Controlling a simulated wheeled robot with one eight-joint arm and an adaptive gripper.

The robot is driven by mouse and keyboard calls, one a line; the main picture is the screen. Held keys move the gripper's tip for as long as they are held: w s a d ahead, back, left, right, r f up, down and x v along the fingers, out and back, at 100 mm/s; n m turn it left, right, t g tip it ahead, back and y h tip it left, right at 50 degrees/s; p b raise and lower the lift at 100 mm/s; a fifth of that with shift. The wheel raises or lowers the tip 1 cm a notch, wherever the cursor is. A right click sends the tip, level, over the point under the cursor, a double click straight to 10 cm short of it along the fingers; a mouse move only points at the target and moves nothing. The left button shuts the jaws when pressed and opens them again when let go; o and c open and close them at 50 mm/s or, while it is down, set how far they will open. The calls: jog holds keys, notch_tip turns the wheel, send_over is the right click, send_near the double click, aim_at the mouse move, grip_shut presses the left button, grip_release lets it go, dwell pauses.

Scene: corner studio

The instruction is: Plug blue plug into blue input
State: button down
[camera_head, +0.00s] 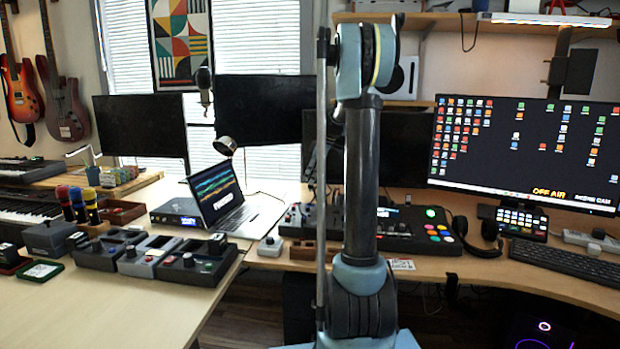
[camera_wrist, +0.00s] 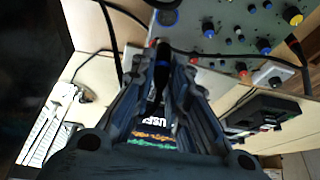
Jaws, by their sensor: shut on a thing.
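In the wrist view my gripper (camera_wrist: 158,62) is shut on a slim black plug with a blue band, the blue plug (camera_wrist: 161,68). The plug lies between the fingers and points toward the top of the picture. A blue ring, apparently the blue input (camera_wrist: 168,17), shows on a grey panel (camera_wrist: 215,22) just beyond the plug tip. I cannot tell whether the tip touches it. In the head view my arm fills the middle; the gripper and plug do not show there.
The panel carries several coloured knobs, and a red-banded plug (camera_wrist: 293,43) is at its right edge. Dark cables run beside the gripper. In the head view, a laptop (camera_head: 218,190), a pad controller (camera_head: 418,231), pedals (camera_head: 196,262) and monitors (camera_head: 146,126) crowd the desks.

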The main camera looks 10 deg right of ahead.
dwell(0.4)
jog(key=shift+f, duration=2.9)
jog(key=shift+s+f, duration=0.1)
jog(key=shift+f, duration=0.45)
dwell(0.4)
jog(key=c, duration=1.5)
grip_release()
jog(key=v, duration=1.2)
jog(key=shift+s, duration=0.1)
